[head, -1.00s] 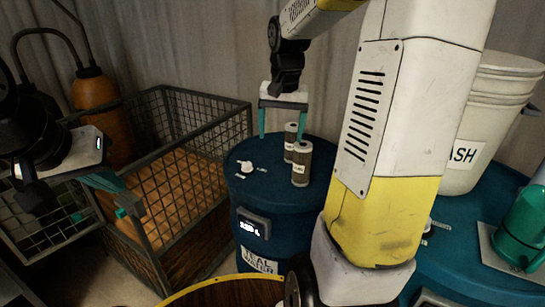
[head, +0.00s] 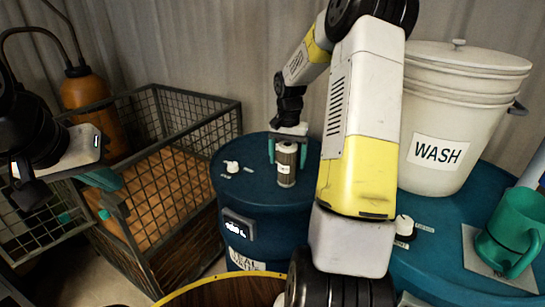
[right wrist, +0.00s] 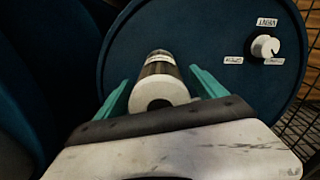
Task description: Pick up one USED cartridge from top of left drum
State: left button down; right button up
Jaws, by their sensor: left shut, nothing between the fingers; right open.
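The left drum (head: 245,195) is dark blue with a flat top. A grey-brown cylindrical cartridge (head: 286,170) with a small label stands upright on it; I cannot read the label. My right gripper (head: 286,152) is open above the drum, its teal fingers on either side of the cartridge's upper part. In the right wrist view, the cartridge's white end (right wrist: 158,92) lies between the open fingers (right wrist: 155,88), with gaps visible at both sides. A second cartridge is not distinguishable now. My left gripper (head: 108,192) is shut and empty over the wire cage at the left.
A white knob (head: 232,167) sits on the drum top, left of the cartridge. A wire cage (head: 170,170) stands left of the drum. At right are a WASH bucket (head: 455,120) and green mug (head: 512,235) on another blue drum (head: 440,250).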

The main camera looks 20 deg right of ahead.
jog(key=shift+f, duration=0.45)
grip_shut()
